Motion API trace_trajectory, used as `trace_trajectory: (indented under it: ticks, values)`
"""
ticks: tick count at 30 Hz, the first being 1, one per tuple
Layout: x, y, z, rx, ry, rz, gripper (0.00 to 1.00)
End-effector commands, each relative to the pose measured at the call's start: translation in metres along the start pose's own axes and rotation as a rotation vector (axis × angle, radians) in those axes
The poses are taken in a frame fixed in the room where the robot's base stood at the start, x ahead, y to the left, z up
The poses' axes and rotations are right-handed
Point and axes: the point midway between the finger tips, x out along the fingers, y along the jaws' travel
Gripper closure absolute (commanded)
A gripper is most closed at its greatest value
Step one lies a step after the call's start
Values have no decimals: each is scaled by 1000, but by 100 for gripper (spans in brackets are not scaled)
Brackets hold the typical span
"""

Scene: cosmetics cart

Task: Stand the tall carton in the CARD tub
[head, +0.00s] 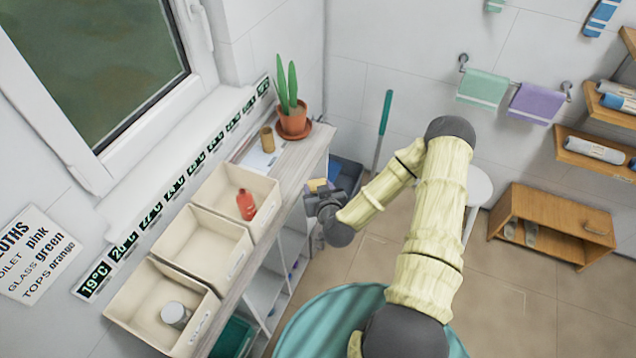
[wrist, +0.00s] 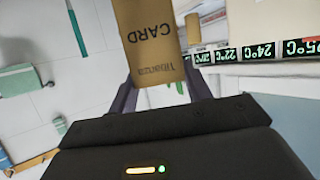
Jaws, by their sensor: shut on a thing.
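The tall carton (wrist: 150,40) is brown, with CARD printed on it, upside down in the wrist view. My gripper (wrist: 163,84) is shut on it, with a dark finger on each side. In the head view a small tan part of the carton (head: 317,185) shows at my gripper (head: 319,196), just right of the shelf's edge. Three cream tubs stand in a row on the shelf: the far tub (head: 262,222) holds a red bottle (head: 246,204), the middle tub (head: 200,243) is empty, and the near tub (head: 143,308) holds a grey-lidded jar (head: 175,314). Their front labels are too small to read.
A potted plant (head: 293,119), a small brown cup (head: 267,139) and a white sheet (head: 262,160) are on the shelf beyond the tubs. The window wall closes off the tubs' left side. A round teal surface (head: 330,325) is near my arm's base.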

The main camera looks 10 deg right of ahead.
Motion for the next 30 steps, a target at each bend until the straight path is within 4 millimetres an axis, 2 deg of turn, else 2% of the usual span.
trace_trajectory:
  ticks: [1, 9, 13, 17, 30]
  values:
    - [5, 0, 12, 0, 0, 0, 83]
    - [25, 0, 61, 0, 0, -1, 83]
    - [33, 0, 78, -1, 0, -1, 83]
    - [35, 0, 84, -1, 0, -1, 83]
    - [34, 0, 83, -1, 0, -1, 83]
